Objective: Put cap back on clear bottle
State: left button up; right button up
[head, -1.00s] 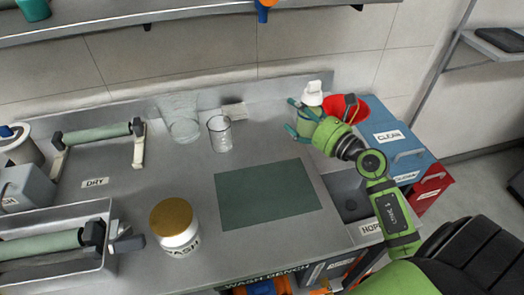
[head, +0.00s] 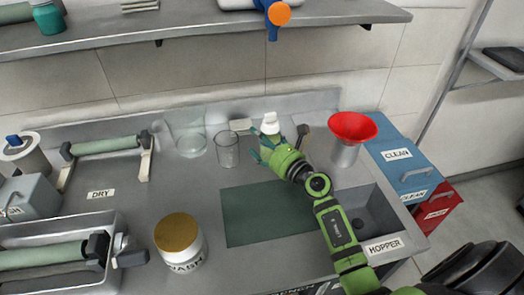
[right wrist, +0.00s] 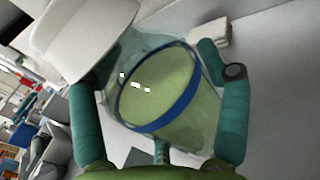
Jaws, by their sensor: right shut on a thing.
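My right gripper (head: 268,152) is shut on a clear bottle (right wrist: 205,85) with a white top (head: 270,124). In the right wrist view my teal fingers lie on either side of the clear body. A blue ring and a green area show on or through it. The white top (right wrist: 85,35) fills the upper left there. In the head view the bottle is upright or nearly so, at the back of the bench, with most of its body behind my gripper. I cannot tell whether the white top is a separate cap. No loose cap can be made out. My left gripper is not in view.
A glass beaker (head: 228,150) stands just left of my right gripper, with a clear vessel (head: 190,140) beyond. A red funnel (head: 352,127) stands to the right. A gold-lidded wash jar (head: 180,243) is front left. The dark green mat (head: 250,222) is bare.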

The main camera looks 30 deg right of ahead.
aim_at(262, 151)
jog(key=shift+w+f+b, duration=0.1)
jog(key=shift+f+b, duration=0.85)
jog(key=shift+f, duration=0.95)
jog(key=shift+f, duration=0.2)
jog(key=o, duration=1.6)
jog(key=shift+o, duration=0.2)
